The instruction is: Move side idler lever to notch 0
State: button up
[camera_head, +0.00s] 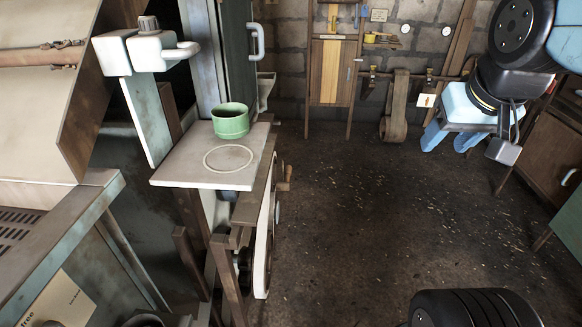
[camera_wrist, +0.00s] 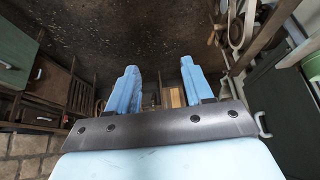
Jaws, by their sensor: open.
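The belt drive stands at the right side of the machine in the head view, with a pale belt (camera_head: 263,245) running down past dark wheels. A small wooden handle (camera_head: 284,186) sticks out to the right near its top. I cannot tell whether it is the side idler lever, and no notch marks are readable. My gripper (camera_head: 448,140) hangs at the upper right, far from the belt drive. Its two blue fingers are apart with nothing between them. They also show in the wrist view (camera_wrist: 159,70), pointing away over the dark floor.
A pale shelf (camera_head: 180,176) holding a green cup (camera_head: 231,122) juts out above the belt drive. Wooden cabinets (camera_head: 545,140) stand at the right, and tools hang on the back wall. The floor (camera_head: 370,210) between machine and arm is clear.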

aim_at(290, 173)
jog(key=shift+o, duration=0.5)
jog(key=shift+w+r, duration=0.1)
jog(key=shift+w, duration=0.35)
jog(key=w+f+n+t, duration=0.2)
jog(key=w+n+t, duration=0.2)
jog(key=w, duration=2.2)
jog(key=w+a+f+n+t, duration=0.1)
jog(key=w+f+n, duration=0.1)
jog(key=w+f, duration=0.35)
jog(key=w+a+f+n+t+y, duration=0.1)
jog(key=w+a+f+n, duration=0.15)
jog(key=w, duration=0.65)
jog(key=w+a+f+n+t, duration=0.1)
jog(key=w+f, duration=0.3)
jog(key=w, duration=0.3)
jog(key=w+a+f+n+t+y, duration=0.15)
jog(key=w+a+f+n, duration=0.25)
jog(key=f, duration=0.6)
jog(key=w+a+f+n+t+y, duration=0.1)
jog(key=w+a+f+n+y, duration=0.25)
jog(key=f, duration=0.65)
jog(key=s+a+f+n+g+y, duration=0.1)
jog(key=s+a+f+n+y, duration=0.3)
jog(key=f, duration=0.6)
jog(key=s+a+f+n+g+y, duration=0.1)
jog(key=s+a+f+n+y, duration=0.2)
jog(key=f, duration=0.7)
jog(key=x, duration=1.2)
jog(key=shift+w+a, duration=0.25)
jog(key=shift+a, duration=0.05)
